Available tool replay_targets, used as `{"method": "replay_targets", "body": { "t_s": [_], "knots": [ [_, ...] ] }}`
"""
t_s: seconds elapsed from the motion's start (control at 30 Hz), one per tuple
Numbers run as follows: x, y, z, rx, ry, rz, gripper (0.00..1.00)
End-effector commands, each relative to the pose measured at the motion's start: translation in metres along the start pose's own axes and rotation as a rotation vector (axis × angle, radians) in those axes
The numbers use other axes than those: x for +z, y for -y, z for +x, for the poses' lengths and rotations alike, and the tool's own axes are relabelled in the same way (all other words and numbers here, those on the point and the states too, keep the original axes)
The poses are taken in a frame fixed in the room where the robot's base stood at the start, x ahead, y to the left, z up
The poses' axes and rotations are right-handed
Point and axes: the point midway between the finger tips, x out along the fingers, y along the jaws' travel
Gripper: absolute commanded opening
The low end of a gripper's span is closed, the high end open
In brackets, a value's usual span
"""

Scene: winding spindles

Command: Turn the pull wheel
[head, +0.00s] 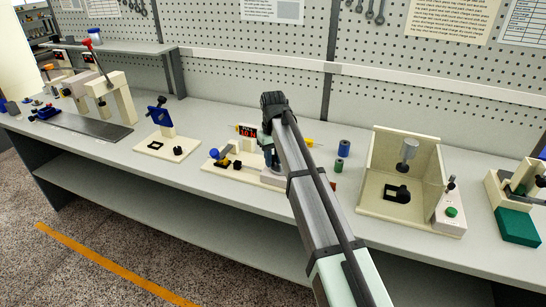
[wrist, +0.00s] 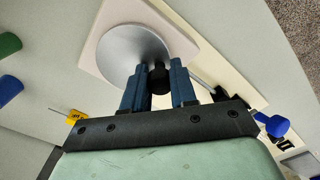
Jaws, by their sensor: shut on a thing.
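The pull wheel (wrist: 122,48) is a silver disc on a pale square base in the wrist view, with a black knob (wrist: 159,82) near its edge. My gripper (wrist: 158,72) has its two blue fingers on either side of this knob and is shut on it. In the head view my gripper (head: 270,155) points down over the right part of a cream winding device (head: 234,171), and my arm hides much of the wheel. A small display with red digits (head: 247,132) stands behind the device.
A blue spool (head: 344,149) and a green spool (head: 338,166) stand right of my arm, near a yellow-handled tool (head: 309,142). A cream open box (head: 375,189) stands further right. A blue-topped fixture (head: 157,114) stands left.

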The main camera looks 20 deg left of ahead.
Motion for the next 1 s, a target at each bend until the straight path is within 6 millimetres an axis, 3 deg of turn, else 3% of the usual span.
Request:
{"method": "replay_targets", "body": {
  "t_s": [0.6,1.0],
  "knots": [
    [0.019,0.0,0.0,0.0,0.0,-0.582,0.0],
    [0.027,-0.004,0.0,-0.001,0.0,-0.874,0.0]
  ]
}}
